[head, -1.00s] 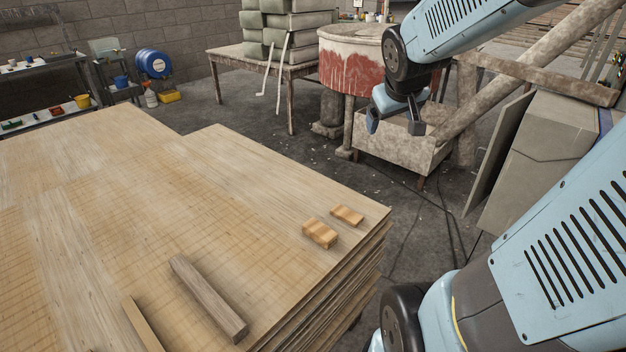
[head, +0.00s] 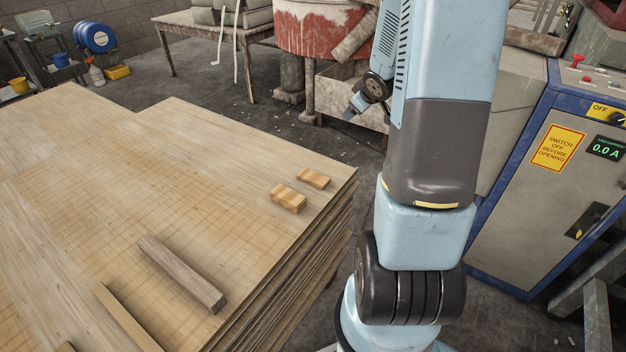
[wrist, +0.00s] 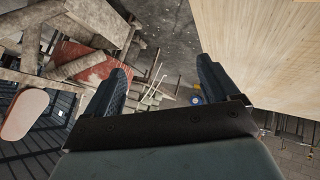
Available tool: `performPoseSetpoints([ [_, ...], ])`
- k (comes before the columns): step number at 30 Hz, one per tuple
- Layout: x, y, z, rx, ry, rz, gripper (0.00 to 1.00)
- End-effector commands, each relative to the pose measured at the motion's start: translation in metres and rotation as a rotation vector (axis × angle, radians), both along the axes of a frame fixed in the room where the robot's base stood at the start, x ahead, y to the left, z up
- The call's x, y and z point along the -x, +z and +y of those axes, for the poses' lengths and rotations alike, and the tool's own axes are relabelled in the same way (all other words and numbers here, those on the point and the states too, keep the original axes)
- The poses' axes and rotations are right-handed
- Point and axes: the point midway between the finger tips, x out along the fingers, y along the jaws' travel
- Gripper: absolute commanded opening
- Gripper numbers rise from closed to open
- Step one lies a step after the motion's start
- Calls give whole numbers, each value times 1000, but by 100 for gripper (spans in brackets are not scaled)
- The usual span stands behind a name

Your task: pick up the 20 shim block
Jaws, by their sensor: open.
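Two small orange-brown wooden blocks lie apart near the right edge of the veneer stack (head: 150,215). The nearer block (head: 289,199) looks thicker and the farther block (head: 313,179) looks thinner. No number is readable on either, so I cannot tell which is the 20 shim block. My gripper (wrist: 162,78) is open and empty in the wrist view, over floor beside the stack, with no block between its fingers. In the head view it is mostly hidden behind my arm, with one fingertip (head: 352,108) showing beyond the stack's far right corner.
A grey-brown wooden bar (head: 180,272) and a paler strip (head: 127,317) lie on the stack's near part. A blue-edged electrical cabinet (head: 520,205) stands at right. A red-stained drum (head: 315,35) and a table (head: 205,28) stand behind. The stack's middle is clear.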

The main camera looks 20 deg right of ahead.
Motion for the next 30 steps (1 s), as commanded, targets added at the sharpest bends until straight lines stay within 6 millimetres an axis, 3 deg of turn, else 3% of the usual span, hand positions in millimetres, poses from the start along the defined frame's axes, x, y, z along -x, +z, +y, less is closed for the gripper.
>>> performPoseSetpoints([
  [1, -1, -15, -6, -11, 13, 2, 88],
  [14, -3, -118, -26, -141, 195, -51, 88],
  [30, 44, -230, -16, -442, 367, -186, 88],
])
